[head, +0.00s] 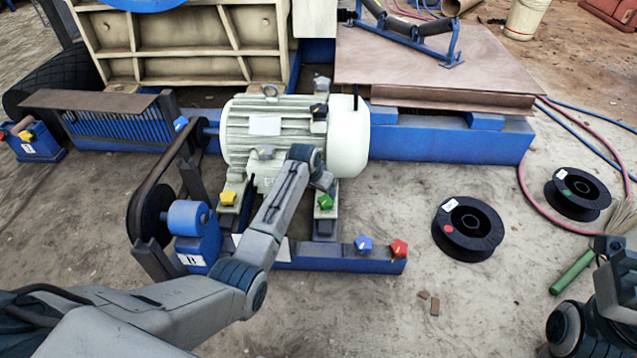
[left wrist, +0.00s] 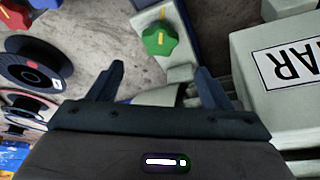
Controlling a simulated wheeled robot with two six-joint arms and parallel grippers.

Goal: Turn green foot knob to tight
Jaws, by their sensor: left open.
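The green foot knob (head: 325,201) is a lobed knob on the pale motor foot, right of the yellow knob (head: 228,198). In the left wrist view the green knob (left wrist: 160,38) shows a yellow mark and lies just beyond my fingertips, centred on the gap between them. My left gripper (left wrist: 160,68) is open and empty; nothing is between its fingers. In the head view the left gripper (head: 322,180) is just above and behind the green knob, partly hidden by its wrist. Part of my right arm shows at the lower right; its gripper is not visible.
The motor (head: 345,135) stands behind the knob. A blue knob (head: 363,243) and a red knob (head: 399,249) sit on the blue front rail (head: 335,262). A belt guard and pulley are left. Black spools (head: 468,228) lie on open ground right.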

